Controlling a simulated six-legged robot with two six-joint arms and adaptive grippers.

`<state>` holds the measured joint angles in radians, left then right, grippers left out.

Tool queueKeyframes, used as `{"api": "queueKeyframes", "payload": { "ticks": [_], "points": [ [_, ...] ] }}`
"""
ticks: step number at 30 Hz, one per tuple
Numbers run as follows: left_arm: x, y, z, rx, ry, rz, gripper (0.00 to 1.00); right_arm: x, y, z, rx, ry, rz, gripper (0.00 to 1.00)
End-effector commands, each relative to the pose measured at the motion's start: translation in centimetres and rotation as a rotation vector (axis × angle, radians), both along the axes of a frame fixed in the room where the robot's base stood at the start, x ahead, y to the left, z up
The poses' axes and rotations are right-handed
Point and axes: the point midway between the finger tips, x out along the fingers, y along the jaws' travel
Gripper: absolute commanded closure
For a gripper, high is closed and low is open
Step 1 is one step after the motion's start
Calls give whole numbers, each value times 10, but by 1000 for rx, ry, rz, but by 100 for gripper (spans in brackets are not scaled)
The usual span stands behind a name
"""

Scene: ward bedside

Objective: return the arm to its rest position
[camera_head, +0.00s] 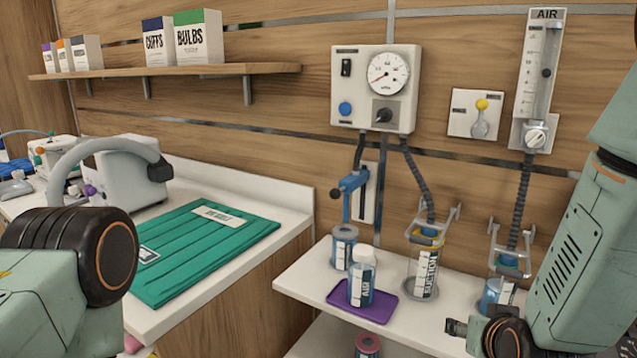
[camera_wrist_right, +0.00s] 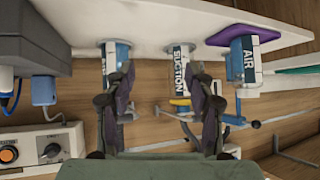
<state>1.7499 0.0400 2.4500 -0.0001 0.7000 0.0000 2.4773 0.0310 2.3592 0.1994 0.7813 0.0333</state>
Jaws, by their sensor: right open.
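My right arm (camera_head: 590,240) comes in at the right edge of the head view, in front of the wall and the right end of the shelf. In the right wrist view, my right gripper (camera_wrist_right: 163,108) has its two dark fingers spread apart. Nothing is held between them; wood wall and shelf show through the gap. The fingers overlap the suction jar (camera_wrist_right: 181,68) and its neighbour in the picture; I cannot tell the distance. Of my left arm, a green link and dark round joint (camera_head: 85,250) show at the lower left of the head view. Its gripper is out of view.
A white shelf (camera_head: 300,283) carries a purple tray (camera_head: 375,306) with an AIR bottle (camera_head: 361,277), a suction jar (camera_head: 424,270), and a jar (camera_head: 497,295) near my right arm. A gauge panel (camera_head: 375,90) and flowmeter (camera_head: 540,80) hang above.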

Motion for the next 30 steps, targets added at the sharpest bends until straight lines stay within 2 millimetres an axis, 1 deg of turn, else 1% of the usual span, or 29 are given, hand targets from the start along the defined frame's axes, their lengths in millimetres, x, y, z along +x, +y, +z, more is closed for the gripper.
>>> {"api": "queueKeyframes", "payload": {
  "ticks": [1, 2, 3, 5, 6, 8, 9, 11, 12, 14, 15, 18, 21, 24, 30],
  "points": [
    [0, 0, -2, 0, 0, 0, 60, -19, 4, -32, -3, 81, 30, 45],
    [0, 0, -3, 0, 0, 0, 60, -30, 7, -48, -5, 126, 49, 45],
    [0, 0, -4, 0, 0, 0, 60, -46, 10, -70, -6, 186, 73, 45],
    [0, 0, -5, 0, 0, 0, 60, -71, 15, -99, -5, 272, 108, 45],
    [0, 0, -6, 0, 0, 0, 60, -89, 18, -118, -2, 329, 129, 45],
    [0, 0, -8, 0, 0, 0, 60, -118, 22, -145, 4, 417, 159, 45],
    [0, 0, -9, 0, 0, 0, 60, -139, 24, -161, 9, 474, 177, 45],
    [0, 0, -10, 0, 0, 0, 60, -170, 28, -184, 19, 557, 201, 45],
    [0, 0, -12, 0, 0, 0, 60, -192, 29, -198, 26, 612, 212, 45],
    [0, 0, -13, 0, 0, 0, 60, -223, 31, -216, 37, 687, 224, 45],
    [0, 0, -14, 0, 0, 0, 60, -242, 32, -226, 44, 733, 227, 45],
    [0, 0, -16, 0, 0, 0, 60, -280, 32, -244, 54, 819, 226, 45],
    [0, 0, -17, 0, 0, 0, 60, -303, 32, -253, 61, 870, 224, 45],
    [0, 0, -17, 0, 0, 0, 60, -312, 32, -257, 63, 892, 222, 45],
    [0, 0, -17, 0, 0, 0, 60, -313, 32, -257, 63, 894, 221, 45]
  ]
}}
